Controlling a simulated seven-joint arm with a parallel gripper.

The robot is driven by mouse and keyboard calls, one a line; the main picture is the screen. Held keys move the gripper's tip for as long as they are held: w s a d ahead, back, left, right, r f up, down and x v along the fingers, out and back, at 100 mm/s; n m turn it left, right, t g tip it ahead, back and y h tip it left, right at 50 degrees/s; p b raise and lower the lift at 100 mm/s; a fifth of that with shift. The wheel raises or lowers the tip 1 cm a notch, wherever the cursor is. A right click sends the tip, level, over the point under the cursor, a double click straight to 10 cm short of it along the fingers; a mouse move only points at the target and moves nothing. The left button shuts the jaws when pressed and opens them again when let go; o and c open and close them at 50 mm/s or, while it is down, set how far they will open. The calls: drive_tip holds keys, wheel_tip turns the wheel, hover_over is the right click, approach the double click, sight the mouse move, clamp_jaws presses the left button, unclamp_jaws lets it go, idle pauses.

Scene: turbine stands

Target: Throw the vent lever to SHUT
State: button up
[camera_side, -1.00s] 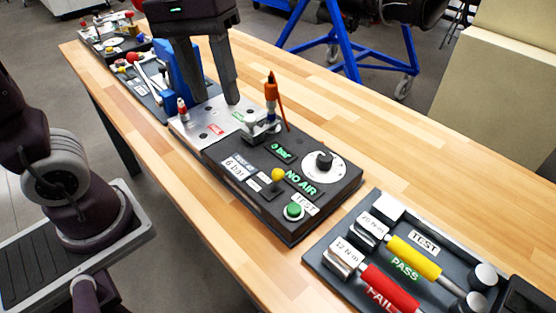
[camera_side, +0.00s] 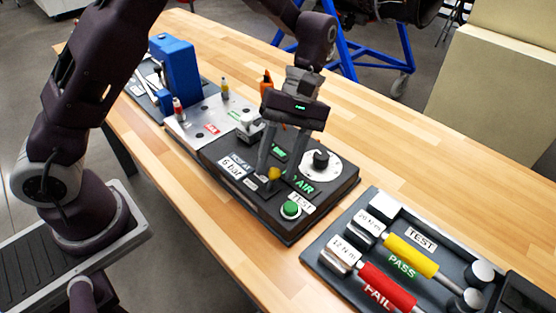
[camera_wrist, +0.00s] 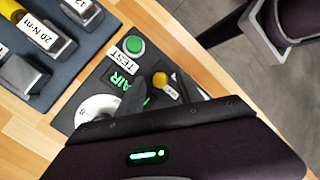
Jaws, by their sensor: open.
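A small lever with a yellow ball knob (camera_side: 275,174) stands on the dark test box (camera_side: 287,228); it looks like the vent lever. The knob also shows in the wrist view (camera_wrist: 160,79). My gripper (camera_side: 277,170) is open and pointing down, with its fingers low at either side of the yellow knob. In the wrist view the two fingertips (camera_wrist: 158,90) also show with the knob between and just beyond them. I cannot tell whether either finger touches it. The small white label beside the lever is too small to read, and the lever's stem is mostly hidden.
The box also carries a green button (camera_side: 291,209) marked TEST, a round white dial (camera_side: 333,171) with a black knob, and a partly covered AIR sign. A tray (camera_side: 312,257) with several torque tools lies at the right. A blue block (camera_side: 176,69) stands at the back left.

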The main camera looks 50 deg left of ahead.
sight(257, 198)
drive_tip(key=shift+c, duration=0.2)
clamp_jaws()
drive_tip(key=shift+s+r+t, duration=0.35)
drive_tip(key=shift+s+t, duration=0.3)
drive_tip(key=shift+t, duration=0.45)
drive_tip(key=t, duration=0.1)
drive_tip(key=s+t, duration=0.1)
drive_tip(key=shift+s+r+t, duration=0.1)
drive_tip(key=shift+s+t, duration=0.2)
drive_tip(key=s+t, duration=0.1)
drive_tip(key=t, duration=0.1)
drive_tip(key=shift+s+t, duration=0.2)
drive_tip(key=shift+t, duration=0.1)
drive_tip(key=shift+s+f+t, duration=0.35)
drive_tip(key=shift+s+t, duration=0.2)
drive_tip(key=shift+t, duration=0.65)
